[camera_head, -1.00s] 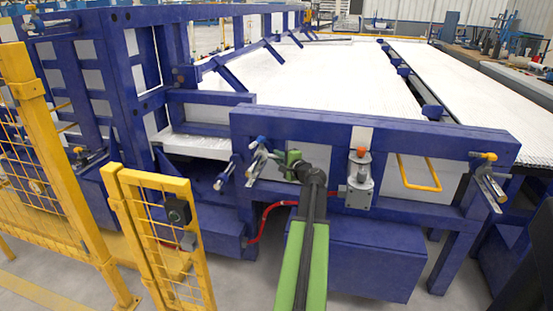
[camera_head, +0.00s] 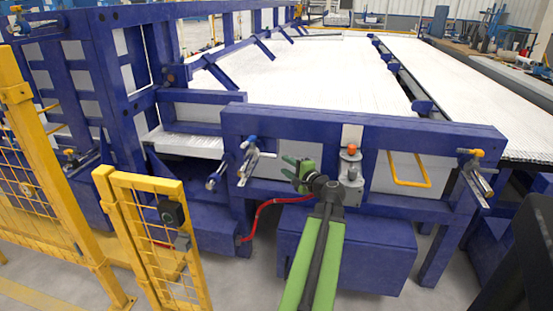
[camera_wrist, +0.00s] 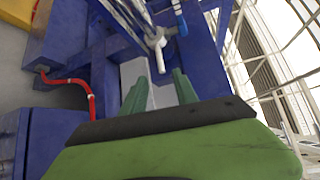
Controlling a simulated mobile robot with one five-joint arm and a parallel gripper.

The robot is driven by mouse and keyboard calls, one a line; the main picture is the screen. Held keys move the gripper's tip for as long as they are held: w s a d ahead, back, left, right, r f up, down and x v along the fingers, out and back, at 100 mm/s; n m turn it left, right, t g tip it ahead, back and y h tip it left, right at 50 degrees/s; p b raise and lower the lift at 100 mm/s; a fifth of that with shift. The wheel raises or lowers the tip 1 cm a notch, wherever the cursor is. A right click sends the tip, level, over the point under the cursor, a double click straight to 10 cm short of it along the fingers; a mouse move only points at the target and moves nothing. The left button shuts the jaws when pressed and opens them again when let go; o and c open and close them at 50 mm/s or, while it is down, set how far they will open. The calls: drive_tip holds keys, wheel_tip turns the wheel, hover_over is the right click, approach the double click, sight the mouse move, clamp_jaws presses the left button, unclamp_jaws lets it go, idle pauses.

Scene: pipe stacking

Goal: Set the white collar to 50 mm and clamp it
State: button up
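A pale collar (camera_head: 249,157) with a blue knob sits on a rod at the left end of the blue front beam. In the wrist view a whitish collar with a downward lever (camera_wrist: 159,44) shows just beyond the fingertips, beside a blue-tipped part. Its setting cannot be read, and I cannot tell whether it is clamped. My green gripper (camera_head: 289,167) is right of the collar and apart from it. In the wrist view its two fingers (camera_wrist: 159,80) stand apart with nothing held between them.
The blue beam (camera_head: 390,132) runs close behind my gripper. A grey unit with an orange knob (camera_head: 351,172) and a yellow handle (camera_head: 408,182) are to the right. Another rod clamp (camera_head: 473,165) is at the far right. A red hose (camera_head: 262,212) and yellow fence (camera_head: 150,235) are left.

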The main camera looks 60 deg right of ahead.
drive_tip(key=v, duration=0.4)
drive_tip(key=shift+s+a, duration=0.1)
drive_tip(key=shift+s, duration=0.25)
